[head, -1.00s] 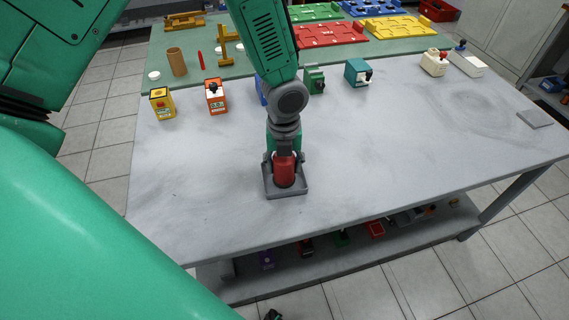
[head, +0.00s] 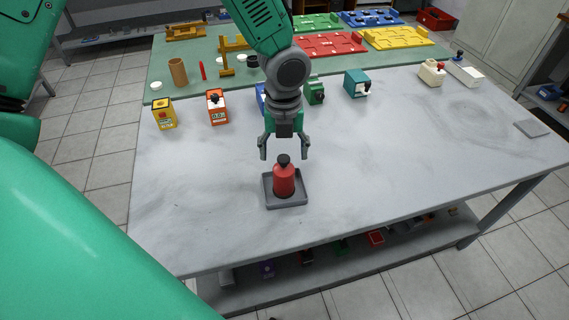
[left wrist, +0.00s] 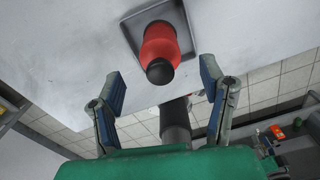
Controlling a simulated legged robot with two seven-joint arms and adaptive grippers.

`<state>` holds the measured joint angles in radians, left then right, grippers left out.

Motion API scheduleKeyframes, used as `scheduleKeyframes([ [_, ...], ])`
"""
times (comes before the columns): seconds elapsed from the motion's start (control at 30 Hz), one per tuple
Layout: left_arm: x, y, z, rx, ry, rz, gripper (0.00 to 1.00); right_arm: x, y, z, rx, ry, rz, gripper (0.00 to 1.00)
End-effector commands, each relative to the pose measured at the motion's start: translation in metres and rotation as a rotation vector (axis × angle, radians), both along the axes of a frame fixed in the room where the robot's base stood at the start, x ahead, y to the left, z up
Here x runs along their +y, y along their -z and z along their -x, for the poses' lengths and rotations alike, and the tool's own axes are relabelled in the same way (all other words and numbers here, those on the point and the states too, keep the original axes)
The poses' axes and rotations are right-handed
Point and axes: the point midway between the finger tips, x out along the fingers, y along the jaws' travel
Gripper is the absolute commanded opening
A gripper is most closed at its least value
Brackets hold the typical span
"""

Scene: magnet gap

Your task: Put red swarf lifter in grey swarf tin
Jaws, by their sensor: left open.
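The red swarf lifter (head: 284,180), a red cylinder with a black knob on top, stands upright inside the square grey swarf tin (head: 288,203) near the middle of the table. My left gripper (head: 284,156) is open and empty, just above and behind the lifter, apart from it. In the left wrist view the lifter (left wrist: 161,45) sits in the tin (left wrist: 133,30), beyond my spread fingers (left wrist: 164,95). My right gripper is not in view.
Behind stand a yellow box (head: 164,114), an orange box (head: 217,108), a green box (head: 315,92) and a teal box (head: 356,83). Coloured fixtures lie on the green mat at the back. A flat grey plate (head: 531,128) lies far right. The table around the tin is clear.

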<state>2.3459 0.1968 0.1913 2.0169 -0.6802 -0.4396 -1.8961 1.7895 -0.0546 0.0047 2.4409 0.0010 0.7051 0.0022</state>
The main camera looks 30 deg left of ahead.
Motion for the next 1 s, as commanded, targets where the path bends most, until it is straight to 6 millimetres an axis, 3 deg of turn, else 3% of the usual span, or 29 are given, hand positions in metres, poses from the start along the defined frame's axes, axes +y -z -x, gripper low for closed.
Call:
scheduleKeyframes([
  [0.1, 0.000, -0.021, -0.001, -0.001, -0.001, 0.001, 0.65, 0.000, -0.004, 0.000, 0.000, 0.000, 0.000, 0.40],
  [0.3, 0.000, -0.035, 0.000, 0.001, 0.000, 0.000, 0.65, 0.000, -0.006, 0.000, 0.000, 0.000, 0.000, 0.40],
  [1.0, 0.000, -0.035, 0.000, 0.001, 0.000, -0.002, 0.65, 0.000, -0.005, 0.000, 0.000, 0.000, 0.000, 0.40],
])
